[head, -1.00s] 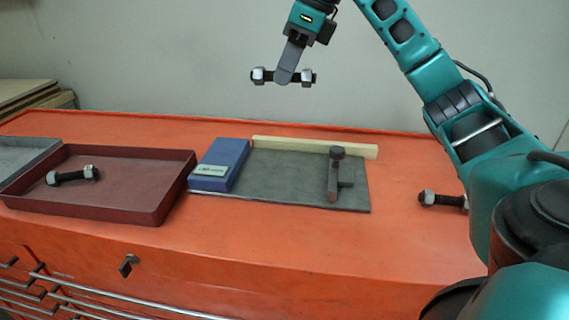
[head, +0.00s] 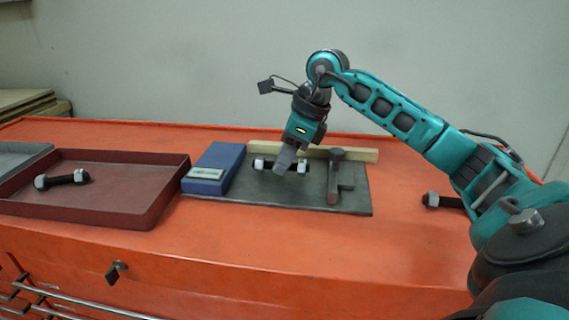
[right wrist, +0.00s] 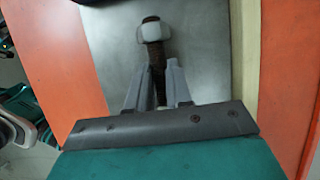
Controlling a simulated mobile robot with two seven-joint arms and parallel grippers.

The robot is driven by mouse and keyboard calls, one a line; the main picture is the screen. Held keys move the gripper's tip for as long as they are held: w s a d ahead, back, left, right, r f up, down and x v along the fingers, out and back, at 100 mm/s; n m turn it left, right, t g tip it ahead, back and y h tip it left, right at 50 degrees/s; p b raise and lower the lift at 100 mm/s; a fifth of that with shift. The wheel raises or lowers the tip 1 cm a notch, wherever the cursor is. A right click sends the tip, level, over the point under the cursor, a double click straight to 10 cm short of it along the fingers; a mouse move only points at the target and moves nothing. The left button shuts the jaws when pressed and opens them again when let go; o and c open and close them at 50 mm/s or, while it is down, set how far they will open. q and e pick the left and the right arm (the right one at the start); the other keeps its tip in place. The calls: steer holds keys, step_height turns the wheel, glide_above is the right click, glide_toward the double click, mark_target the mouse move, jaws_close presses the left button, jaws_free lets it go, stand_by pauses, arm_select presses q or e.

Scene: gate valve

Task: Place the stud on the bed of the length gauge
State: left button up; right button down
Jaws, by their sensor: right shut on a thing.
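My right gripper (head: 281,167) is shut on a dark stud (head: 260,163) with a pale nut near each end. The stud lies roughly level across the picture, over the grey bed (head: 260,194) of the length gauge. I cannot tell whether it touches the bed. The gauge's blue block (head: 216,160) with a small display is left of the stud, and its dark upright jaw (head: 334,180) is to the right. In the right wrist view the gripper (right wrist: 152,85) straddles the rusty shank, with one nut (right wrist: 153,32) beyond the fingers. My left gripper is not in view.
A cream strip (head: 350,154) runs along the back of the bed. A dark red tray (head: 125,185) at left holds another stud (head: 62,179). A third stud (head: 440,201) lies at right, partly behind my arm. The orange top in front of the gauge is clear.

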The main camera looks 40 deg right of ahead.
steer(key=shift+f, duration=0.4)
steer(key=c, duration=1)
jaws_free()
steer(key=shift+c, duration=0.2)
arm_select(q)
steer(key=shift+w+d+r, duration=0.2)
